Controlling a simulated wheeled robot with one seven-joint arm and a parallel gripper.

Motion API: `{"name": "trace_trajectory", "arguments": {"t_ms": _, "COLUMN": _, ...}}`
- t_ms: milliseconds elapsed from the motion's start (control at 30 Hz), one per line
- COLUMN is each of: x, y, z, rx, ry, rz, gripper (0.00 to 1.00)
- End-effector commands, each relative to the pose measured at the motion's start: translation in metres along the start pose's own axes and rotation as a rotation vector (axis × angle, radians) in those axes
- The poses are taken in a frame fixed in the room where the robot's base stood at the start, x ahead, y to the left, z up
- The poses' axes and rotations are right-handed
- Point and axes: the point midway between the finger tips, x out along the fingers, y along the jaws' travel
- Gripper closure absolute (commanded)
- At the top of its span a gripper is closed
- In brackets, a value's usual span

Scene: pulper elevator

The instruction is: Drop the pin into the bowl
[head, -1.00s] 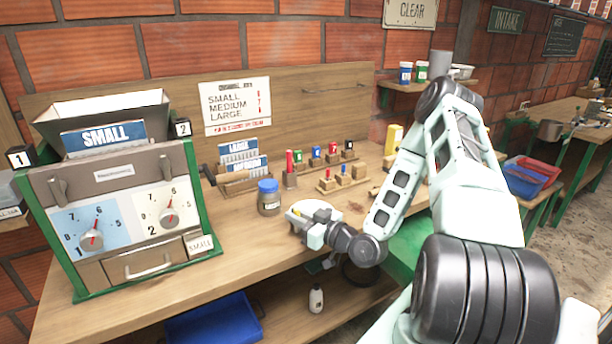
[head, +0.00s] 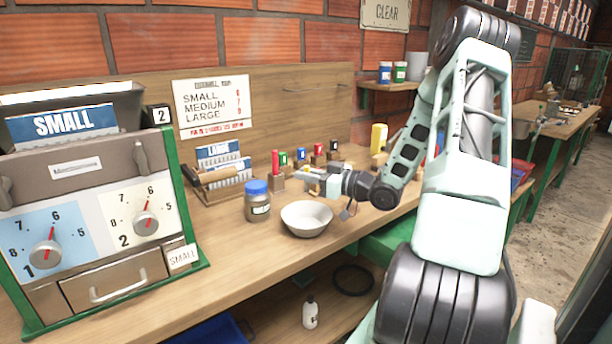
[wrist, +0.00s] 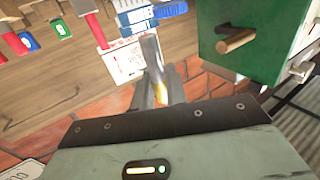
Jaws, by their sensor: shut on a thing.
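A white round bowl (head: 307,220) stands on the workbench and looks empty in the head view. My gripper (head: 311,182) is above and behind the bowl in the picture, in front of the row of coloured pieces. In the wrist view its fingers (wrist: 165,88) are close together, with a bit of yellow between them. I take the held thing for the pin; it is mostly hidden by the fingers and too small to make out clearly. The bowl does not show clearly in the wrist view.
A blue-lidded jar (head: 257,203) stands just left of the bowl. A wooden card rack (head: 222,188) and several coloured pegs on wooden blocks (head: 318,158) stand behind. A large machine marked SMALL (head: 90,210) fills the left. The bench in front of the jar is clear.

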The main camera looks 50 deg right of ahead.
Motion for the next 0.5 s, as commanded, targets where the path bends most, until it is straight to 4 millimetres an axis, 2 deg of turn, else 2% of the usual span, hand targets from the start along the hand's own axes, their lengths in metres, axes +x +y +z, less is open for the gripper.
{"name": "trace_trajectory", "arguments": {"t_ms": 33, "x": 0.0, "y": 0.0, "z": 0.013, "rx": 0.0, "ry": 0.001, "rz": 0.001, "gripper": 1.0}}
{"name": "trace_trajectory", "arguments": {"t_ms": 200, "x": 0.0, "y": 0.0, "z": 0.03, "rx": -0.001, "ry": 0.002, "rz": 0.0, "gripper": 1.0}}
{"name": "trace_trajectory", "arguments": {"t_ms": 500, "x": 0.0, "y": 0.0, "z": 0.033, "rx": -0.002, "ry": 0.001, "rz": 0.0, "gripper": 1.0}}
